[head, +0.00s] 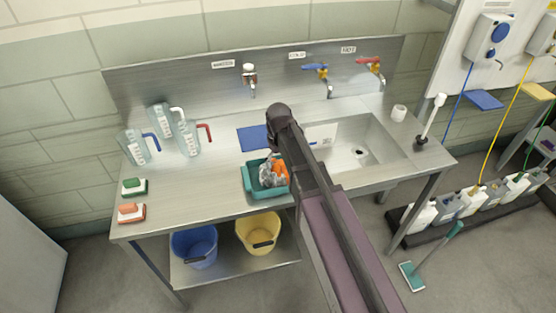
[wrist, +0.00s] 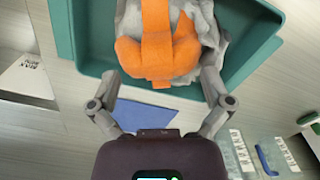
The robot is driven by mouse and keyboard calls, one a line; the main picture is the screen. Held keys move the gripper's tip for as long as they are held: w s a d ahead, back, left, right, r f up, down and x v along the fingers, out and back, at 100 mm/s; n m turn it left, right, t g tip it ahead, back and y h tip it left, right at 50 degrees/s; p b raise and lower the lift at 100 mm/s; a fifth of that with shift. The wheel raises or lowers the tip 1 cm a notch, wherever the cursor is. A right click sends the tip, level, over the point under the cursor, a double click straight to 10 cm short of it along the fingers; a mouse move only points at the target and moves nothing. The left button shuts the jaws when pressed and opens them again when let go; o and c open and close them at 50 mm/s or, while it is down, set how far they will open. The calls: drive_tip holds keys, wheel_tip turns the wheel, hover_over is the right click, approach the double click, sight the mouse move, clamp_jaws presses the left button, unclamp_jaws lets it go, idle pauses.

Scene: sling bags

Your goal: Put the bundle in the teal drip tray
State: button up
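The bundle (head: 268,176) is a grey cloth-like lump with an orange sling, seen at the teal drip tray (head: 252,188) in the head view. In the wrist view the bundle (wrist: 157,55) fills the space between my fingers, with an orange strap running up its middle. The teal tray (wrist: 88,62) surrounds it on the visible sides there. My gripper (wrist: 168,45) has a finger against each side of the bundle and appears shut on it. The fingertips are partly hidden by the bundle. I cannot tell whether the bundle touches the tray floor.
A blue cloth (head: 252,138) lies behind the tray. Several measuring jugs (head: 188,138) stand at the left. Two scrub pads (head: 131,212) lie near the left edge. The sink (head: 362,150) is to the right. Blue and yellow buckets (head: 258,232) stand on the lower shelf.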

drive_tip(key=shift+r, duration=0.2)
wheel_tip(320, 180, up, 12)
drive_tip(key=p, duration=1.2)
idle(0.9)
drive_tip(key=s+d+m, duration=0.7)
drive_tip(key=s+d, duration=0.7)
drive_tip(key=d, duration=0.4)
drive_tip(key=shift+d+m, duration=0.3)
drive_tip(key=shift+m, duration=0.1)
wheel_tip(320, 180, down, 6)
drive_tip(key=b, duration=0.6)
drive_tip(key=shift+f, duration=0.25)
